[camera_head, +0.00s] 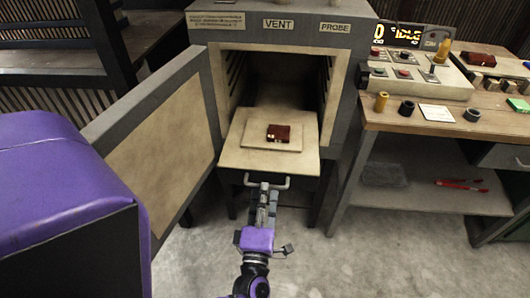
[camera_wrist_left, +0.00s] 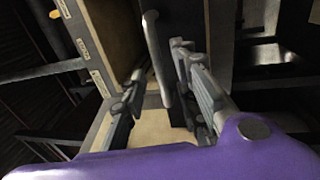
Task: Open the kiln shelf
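The kiln (camera_head: 342,75) stands with its door (camera_head: 155,140) swung open to the left. The kiln shelf (camera_head: 235,160) sticks out of the front of the chamber. A dark red block (camera_head: 278,132) sits on a pale slab on it. A grey bar handle (camera_head: 283,184) is at the shelf's front. My left gripper (camera_head: 265,188) is at this handle. In the left wrist view, the fingers of my left gripper (camera_wrist_left: 160,60) are apart, with the handle (camera_wrist_left: 153,45) between them. I see no clear grip on it. My right gripper is not in view.
A wooden workbench (camera_head: 400,120) stands right of the kiln, with a control box (camera_head: 405,78), small cylinders and a red-handled tool (camera_head: 462,185) on its lower shelf. A slatted rack (camera_head: 60,70) is at the back left. The concrete floor before the kiln is clear.

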